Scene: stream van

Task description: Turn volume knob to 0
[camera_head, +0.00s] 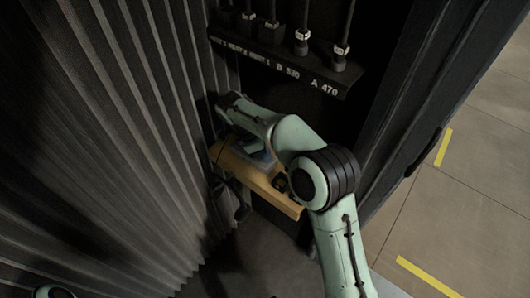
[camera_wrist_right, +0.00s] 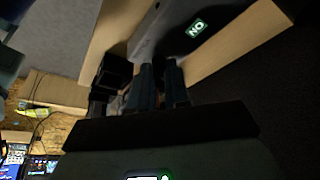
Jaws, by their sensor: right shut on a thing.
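A grey device (camera_wrist_right: 165,30) with a lit green sign sits on a wooden shelf (camera_wrist_right: 232,52) in the right wrist view. The fingers of my right gripper (camera_wrist_right: 160,78) reach the near edge of the device and are shut on a small part there, which I take for the volume knob. The knob is hidden between the fingertips, so its setting cannot be read. In the head view my right arm reaches over the wooden shelf (camera_head: 280,196) and covers most of the device; the fingertips are hidden there. My left gripper is not in view.
A dark rack with labelled cables (camera_head: 290,62) hangs behind the shelf. Ribbed dark panels (camera_head: 110,130) close in on the left, and a dark panel (camera_head: 425,90) stands on the right. A small black box (camera_wrist_right: 113,72) is beside the fingers. Tiled floor (camera_head: 450,200) is open at right.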

